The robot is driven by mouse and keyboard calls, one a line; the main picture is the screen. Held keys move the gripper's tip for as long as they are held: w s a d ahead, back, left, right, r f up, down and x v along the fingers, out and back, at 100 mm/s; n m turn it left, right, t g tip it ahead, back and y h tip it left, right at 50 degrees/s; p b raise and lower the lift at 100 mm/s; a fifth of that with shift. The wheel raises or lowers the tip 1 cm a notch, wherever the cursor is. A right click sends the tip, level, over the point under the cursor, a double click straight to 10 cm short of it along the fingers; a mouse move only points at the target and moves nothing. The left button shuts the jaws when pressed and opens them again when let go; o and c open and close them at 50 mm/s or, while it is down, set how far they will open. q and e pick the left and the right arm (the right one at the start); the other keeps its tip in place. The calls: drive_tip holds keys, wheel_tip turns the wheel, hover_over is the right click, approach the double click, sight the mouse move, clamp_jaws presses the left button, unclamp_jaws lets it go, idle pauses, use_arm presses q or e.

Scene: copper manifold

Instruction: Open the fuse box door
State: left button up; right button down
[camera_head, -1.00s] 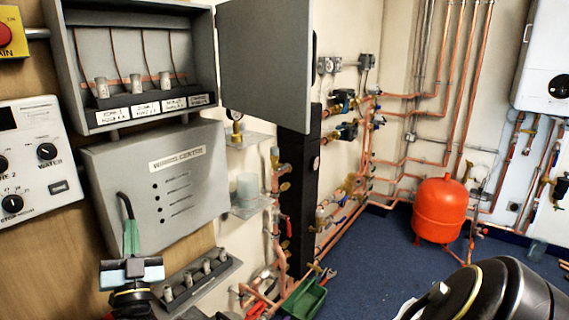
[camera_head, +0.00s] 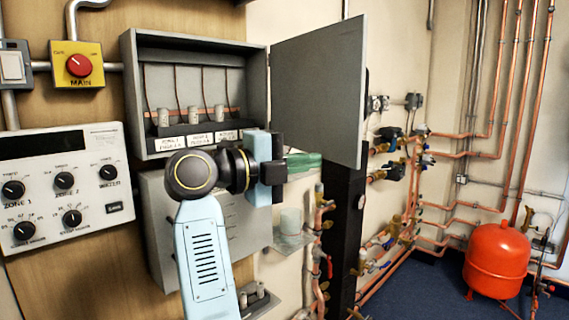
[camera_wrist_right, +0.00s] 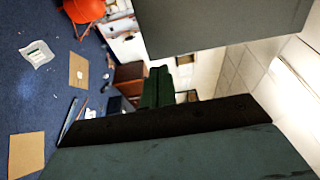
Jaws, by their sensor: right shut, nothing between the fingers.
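The grey fuse box (camera_head: 128,75) hangs on the wooden wall panel in the head view. Its door (camera_head: 318,85) is swung wide open to the right, and the fuses and labels inside show. The door also shows as a grey panel at the top of the right wrist view (camera_wrist_right: 220,22). My right gripper (camera_head: 303,162) is shut and empty, its green fingers pointing right near the door's lower hinge-side corner. I cannot tell whether they touch the door. The gripper and arm hide part of the box's lower right. The green fingers also show in the right wrist view (camera_wrist_right: 158,88). My left gripper is out of view.
A grey control unit (camera_head: 160,235) is below the fuse box, partly behind my arm. A dial panel (camera_head: 62,185) and a yellow MAIN switch (camera_head: 78,64) are at left. Copper pipes and a red tank (camera_head: 497,258) stand at right. Blue floor lies clear before the pipes.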

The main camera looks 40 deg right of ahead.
sight(351, 155)
drive_tip(key=x, duration=0.7)
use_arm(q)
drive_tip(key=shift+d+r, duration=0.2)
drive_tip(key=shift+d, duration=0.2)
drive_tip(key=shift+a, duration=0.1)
